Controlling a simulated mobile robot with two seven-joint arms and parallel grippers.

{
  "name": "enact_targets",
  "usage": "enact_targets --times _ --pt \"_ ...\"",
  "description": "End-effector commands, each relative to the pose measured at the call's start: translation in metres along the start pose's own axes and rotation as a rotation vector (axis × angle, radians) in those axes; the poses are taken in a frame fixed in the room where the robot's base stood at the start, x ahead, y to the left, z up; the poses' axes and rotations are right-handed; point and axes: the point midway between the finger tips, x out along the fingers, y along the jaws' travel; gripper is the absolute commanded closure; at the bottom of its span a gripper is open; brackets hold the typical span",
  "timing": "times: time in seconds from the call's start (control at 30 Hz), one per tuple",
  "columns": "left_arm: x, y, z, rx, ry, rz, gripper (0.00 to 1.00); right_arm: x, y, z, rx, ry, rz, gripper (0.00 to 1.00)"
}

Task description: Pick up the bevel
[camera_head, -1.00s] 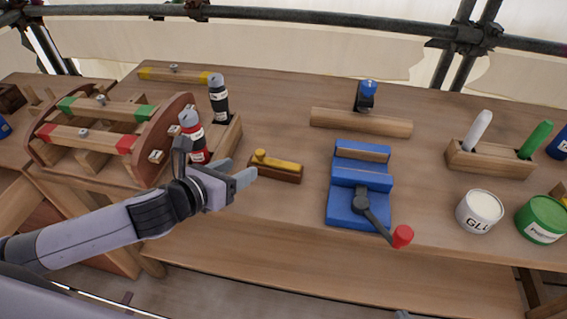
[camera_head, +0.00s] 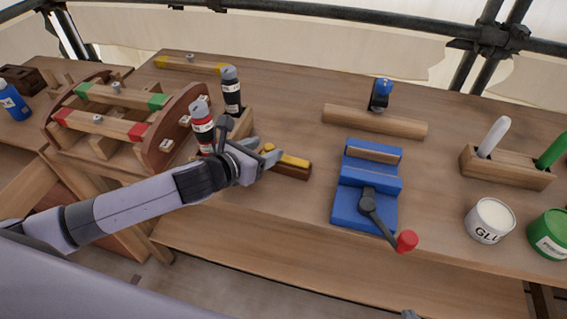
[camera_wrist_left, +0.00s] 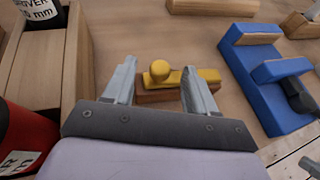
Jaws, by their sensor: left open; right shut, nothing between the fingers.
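The bevel (camera_head: 289,163) appears to be the yellow bar with a round knob on a dark wooden block, lying on the bench left of the blue vise. In the left wrist view the bevel (camera_wrist_left: 178,80) lies ahead between the two fingers, not gripped. My left gripper (camera_head: 272,153) is open, reaching over the bevel's left end and hiding part of it. Its spread fingers (camera_wrist_left: 160,85) show in the left wrist view. Only a grey tip of my right gripper (camera_head: 409,314) shows at the bottom edge of the head view; it is shut and empty.
A red bottle (camera_head: 203,128) and a black bottle (camera_head: 231,90) stand in a wooden holder close to my left gripper. The blue vise (camera_head: 364,190) with its red-knobbed handle is to the right. A wooden bar (camera_head: 375,120) lies behind.

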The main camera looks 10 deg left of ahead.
Motion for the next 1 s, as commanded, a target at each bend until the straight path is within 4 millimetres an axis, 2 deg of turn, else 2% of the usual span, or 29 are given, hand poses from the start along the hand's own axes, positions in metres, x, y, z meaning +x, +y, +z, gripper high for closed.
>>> enact_targets --times 0.13,0.4,0.43,0.5,0.6,1.0 --pt "0.0107 -0.0001 -0.0002 0.0 0.0 0.0 0.44 0.0002 -0.0001 0.0001 0.0 0.0 0.0 1.0" --pt "0.0123 -0.0002 0.0 0.0 0.0 -0.001 0.44 0.0002 -0.0001 0.0001 0.0 0.0 0.0 1.0" --pt "0.0122 -0.0002 -0.0001 0.0 0.0 -0.001 0.5 0.0002 0.0 0.0001 0.0 0.0 0.0 1.0" --pt "0.0122 -0.0002 -0.0001 0.0 0.0 0.0 0.73 0.0002 0.0 0.0001 0.0 0.0 0.0 1.0" --pt "0.0121 -0.0001 -0.0002 0.0 0.0 0.0 1.0 0.0002 0.0 0.0 0.0 0.0 0.0 1.0" --pt "0.0105 0.0003 0.0049 0.001 -0.003 0.0 1.0 -0.0004 0.0001 -0.0009 0.0 0.001 0.0 1.0"
